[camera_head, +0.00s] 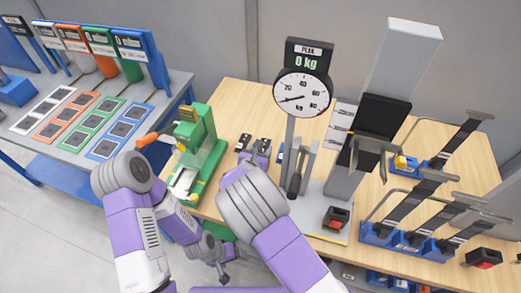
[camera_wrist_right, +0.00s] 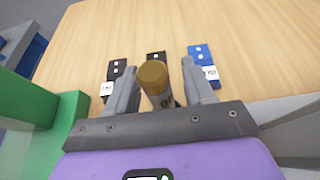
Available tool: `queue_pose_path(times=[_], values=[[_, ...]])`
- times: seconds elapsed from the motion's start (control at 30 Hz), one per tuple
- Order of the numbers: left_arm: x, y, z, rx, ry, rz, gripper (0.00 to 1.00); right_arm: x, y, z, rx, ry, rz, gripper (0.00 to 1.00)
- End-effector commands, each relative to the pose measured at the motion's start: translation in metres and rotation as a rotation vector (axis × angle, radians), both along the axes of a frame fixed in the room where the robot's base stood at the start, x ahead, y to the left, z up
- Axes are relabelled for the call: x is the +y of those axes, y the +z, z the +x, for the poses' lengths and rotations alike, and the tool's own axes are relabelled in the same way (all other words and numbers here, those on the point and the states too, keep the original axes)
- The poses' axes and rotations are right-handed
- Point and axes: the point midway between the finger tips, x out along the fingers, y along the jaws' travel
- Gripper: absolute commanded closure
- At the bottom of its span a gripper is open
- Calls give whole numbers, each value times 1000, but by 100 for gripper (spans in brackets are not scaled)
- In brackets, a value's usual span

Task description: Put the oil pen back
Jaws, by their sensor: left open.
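A brown-ended cylinder, which looks like the oil pen (camera_wrist_right: 153,75), sits between the fingers of my right gripper (camera_wrist_right: 162,88) in the right wrist view. Its end points toward the camera, and the gripper appears shut on it. The pen's lower part is hidden behind the gripper's front plate. In the head view my right gripper (camera_head: 258,158) is over the wooden table, with its fingertips and the pen hidden. My left gripper (camera_head: 222,270) hangs low near the table's front edge, open. I cannot make out the pen's storage place.
Black tags (camera_wrist_right: 115,72) and a blue tag (camera_wrist_right: 202,58) lie on the table (camera_head: 235,90) just beyond my right gripper. A green machine (camera_head: 200,140) stands left of it. The dial gauge (camera_head: 302,92) and grey column (camera_head: 400,60) stand to the right.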

Motion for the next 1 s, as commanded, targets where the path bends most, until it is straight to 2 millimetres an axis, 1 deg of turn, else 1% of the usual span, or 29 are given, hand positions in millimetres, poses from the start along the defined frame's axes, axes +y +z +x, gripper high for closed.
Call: queue_pose_path(times=[0.23, 0.33, 0.37, 0.47, 0.7, 0.8, 0.9, 1.0], values=[[0, 1, 0, 0, 0, 0, 18, 0, 1, 0, 0, 0, 0, 48], [0, 6, 0, 0, 0, 0, 18, 0, 6, 0, -1, 0, 0, 48], [0, 5, 0, 0, 0, 0, 18, 2, 7, -3, 0, 1, 0, 48], [0, 5, 0, 0, 0, 0, 18, 7, 13, -19, 0, 3, 1, 48], [0, 9, 0, 0, 0, 0, 18, 23, 34, -66, 0, 2, 2, 48], [0, 10, 0, 0, 0, 0, 18, 27, 41, -83, 0, 3, 1, 48], [0, 11, 0, 0, 0, 0, 18, 31, 46, -95, -1, 2, 0, 48], [0, 11, 0, 0, 0, 0, 18, 34, 49, -102, 0, 1, 1, 48]])
